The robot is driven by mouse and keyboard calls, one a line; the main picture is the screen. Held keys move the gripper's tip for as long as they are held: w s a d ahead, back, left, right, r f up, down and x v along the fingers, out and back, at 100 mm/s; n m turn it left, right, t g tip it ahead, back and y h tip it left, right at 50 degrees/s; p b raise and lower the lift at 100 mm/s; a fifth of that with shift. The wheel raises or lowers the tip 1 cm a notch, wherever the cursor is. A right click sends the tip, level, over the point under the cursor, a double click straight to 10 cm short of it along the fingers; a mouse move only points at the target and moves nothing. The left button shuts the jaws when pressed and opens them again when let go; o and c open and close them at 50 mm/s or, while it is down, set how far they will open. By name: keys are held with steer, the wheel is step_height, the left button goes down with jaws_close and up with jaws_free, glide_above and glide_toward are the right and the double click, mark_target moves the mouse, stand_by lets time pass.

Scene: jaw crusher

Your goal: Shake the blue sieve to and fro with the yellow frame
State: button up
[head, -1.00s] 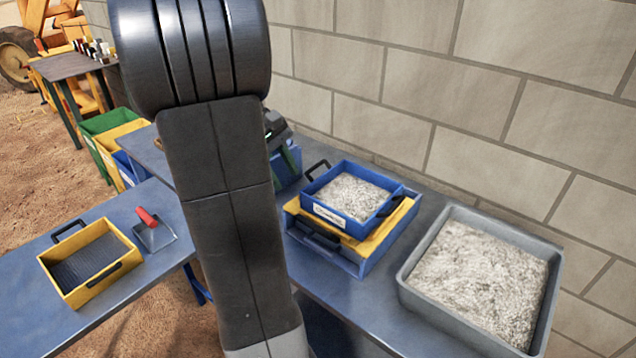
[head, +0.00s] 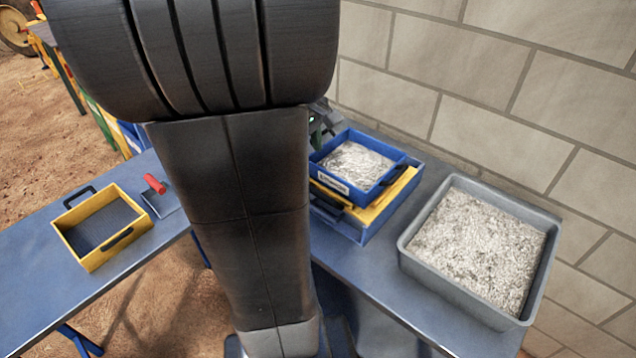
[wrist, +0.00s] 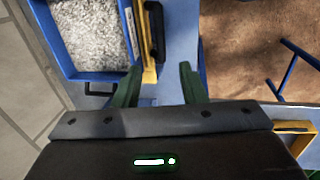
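The blue sieve (head: 315,158), full of grey gravel, sits on the yellow frame (head: 378,212), which rests in a blue tray (head: 385,226). In the wrist view the blue sieve (wrist: 47,45) is at upper left, with a strip of the yellow frame (wrist: 149,74) beside it. A black handle (wrist: 155,30) on the frame's side lies just beyond the fingertips. My gripper (wrist: 160,70) is open, its two green fingers apart with nothing gripped between them. In the head view my arm hides most of the gripper.
A grey tub (head: 403,258) of gravel stands on the same blue table, near the block wall (head: 480,60). On the left table are a yellow box sieve (head: 92,262) with a dark mesh and a red-handled scoop (head: 155,184). Bare ground lies between the tables.

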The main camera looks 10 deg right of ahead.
steer(key=f, duration=0.4)
steer(key=w+d+f, duration=0.1)
steer(key=f, duration=0.4)
steer(key=d+f, duration=0.1)
steer(key=f, duration=0.3)
steer(key=shift+w+f, duration=0.2)
steer(key=shift+w, duration=0.15)
steer(key=shift+c, duration=0.5)
jaws_close()
